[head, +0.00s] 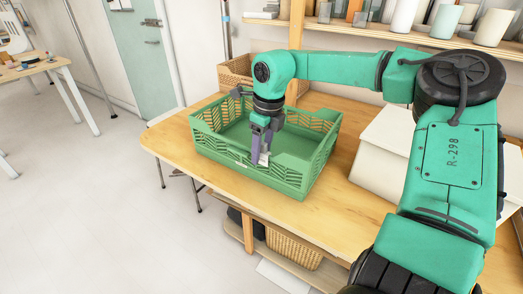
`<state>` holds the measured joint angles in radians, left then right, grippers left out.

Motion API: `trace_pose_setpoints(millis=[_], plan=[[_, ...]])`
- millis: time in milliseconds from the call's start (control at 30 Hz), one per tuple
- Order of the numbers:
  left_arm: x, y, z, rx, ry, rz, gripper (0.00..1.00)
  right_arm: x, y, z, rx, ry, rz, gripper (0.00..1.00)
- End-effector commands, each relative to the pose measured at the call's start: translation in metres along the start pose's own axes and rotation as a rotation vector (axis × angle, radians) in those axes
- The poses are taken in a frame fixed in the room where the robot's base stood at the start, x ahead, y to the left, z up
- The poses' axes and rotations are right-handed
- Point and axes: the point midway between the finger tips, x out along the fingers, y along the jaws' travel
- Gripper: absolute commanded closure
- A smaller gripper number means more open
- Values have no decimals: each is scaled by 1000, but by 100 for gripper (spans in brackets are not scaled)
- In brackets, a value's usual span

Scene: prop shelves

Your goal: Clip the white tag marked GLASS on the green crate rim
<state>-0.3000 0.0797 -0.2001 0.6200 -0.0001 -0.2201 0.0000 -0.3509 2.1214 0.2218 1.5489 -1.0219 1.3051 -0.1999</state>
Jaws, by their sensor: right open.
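The green crate (216,147) stands on the wooden table, open at the top, with slotted walls. A small white tag (264,159) shows at the crate's near long rim, right by my right gripper's fingertips. Its lettering is too small to read, and I cannot tell whether it is seated on the rim. My right gripper (260,153) points down over the near side of the crate. Its jaws are open, with the fingers around or beside the tag; which of these is unclear. My left gripper is out of view.
A white box (385,150) stands on the table (342,205) right of the crate. A wicker basket (236,72) is behind it. A shelf with several cups and jars (447,22) runs along the back. Bare tabletop lies in front of the crate.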

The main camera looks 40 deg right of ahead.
Motion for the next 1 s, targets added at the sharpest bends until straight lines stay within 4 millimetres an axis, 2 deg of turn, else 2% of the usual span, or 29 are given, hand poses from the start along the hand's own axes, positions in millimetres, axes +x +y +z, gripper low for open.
trace_pose_setpoints(millis=[167,400,500,633,1000], plan=[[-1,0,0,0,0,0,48,-41,-1,1,1,-7,-5,43],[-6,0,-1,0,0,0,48,-112,0,1,1,-4,-5,43],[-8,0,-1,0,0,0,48,-130,0,0,1,-2,-3,43],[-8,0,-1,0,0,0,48,-140,0,0,0,-1,-1,43],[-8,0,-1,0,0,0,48,-140,0,0,-1,-1,0,43]])
